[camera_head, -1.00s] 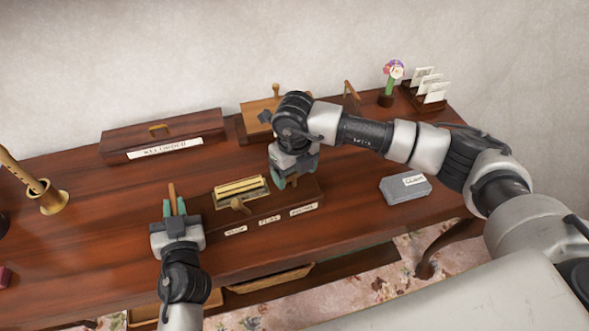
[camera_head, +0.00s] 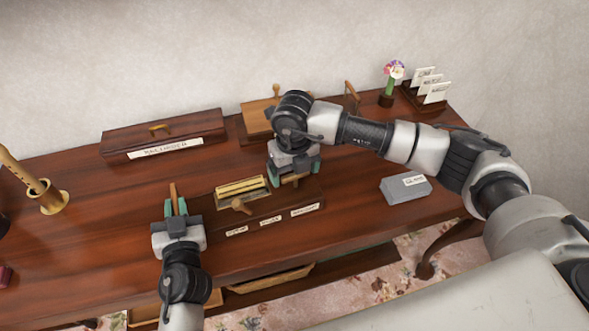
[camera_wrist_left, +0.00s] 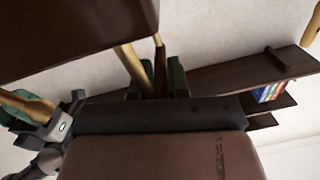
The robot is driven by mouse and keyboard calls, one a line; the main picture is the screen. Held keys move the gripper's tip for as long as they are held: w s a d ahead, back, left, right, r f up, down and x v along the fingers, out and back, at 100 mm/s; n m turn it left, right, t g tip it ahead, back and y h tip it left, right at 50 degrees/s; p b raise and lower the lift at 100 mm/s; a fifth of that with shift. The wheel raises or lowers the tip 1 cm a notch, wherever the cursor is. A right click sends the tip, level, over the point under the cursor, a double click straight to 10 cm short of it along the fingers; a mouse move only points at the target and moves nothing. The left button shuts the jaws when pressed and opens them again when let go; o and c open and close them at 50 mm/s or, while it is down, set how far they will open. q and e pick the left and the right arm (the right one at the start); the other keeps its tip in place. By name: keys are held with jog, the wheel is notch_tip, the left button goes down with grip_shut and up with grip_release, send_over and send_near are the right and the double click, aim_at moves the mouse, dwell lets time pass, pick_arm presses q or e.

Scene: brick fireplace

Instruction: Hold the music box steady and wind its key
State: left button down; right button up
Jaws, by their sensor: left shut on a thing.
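The music box (camera_head: 262,220) is a dark wooden case on the table, with pale bars in its top, a wooden knob (camera_head: 238,206) and several labels in front. My left gripper (camera_head: 175,208) is shut on a wooden handle (camera_head: 172,190) at the box's left end. In the left wrist view this handle (camera_wrist_left: 130,62) runs from the dark box to the green fingers. My right gripper (camera_head: 294,173) points down at the box's right end. Its fingers look spread on either side of the wooden key (camera_head: 292,181), which is partly hidden.
A long labelled case (camera_head: 165,135) and a wooden box (camera_head: 258,117) stand behind. A grey labelled block (camera_head: 406,188) lies to the right. A flower (camera_head: 392,75) and card rack (camera_head: 430,92) stand at the back right. A brass holder (camera_head: 50,200) stands left.

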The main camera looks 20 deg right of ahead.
jog(key=shift+o, duration=0.8)
jog(key=shift+d, duration=0.1)
pick_arm(q)
jog(key=shift+a, duration=0.1)
pick_arm(e)
notch_tip(320, 180, up, 12)
jog(key=shift+s, duration=0.1)
pick_arm(q)
jog(key=c, duration=1)
grip_release()
jog(key=shift+s, duration=0.1)
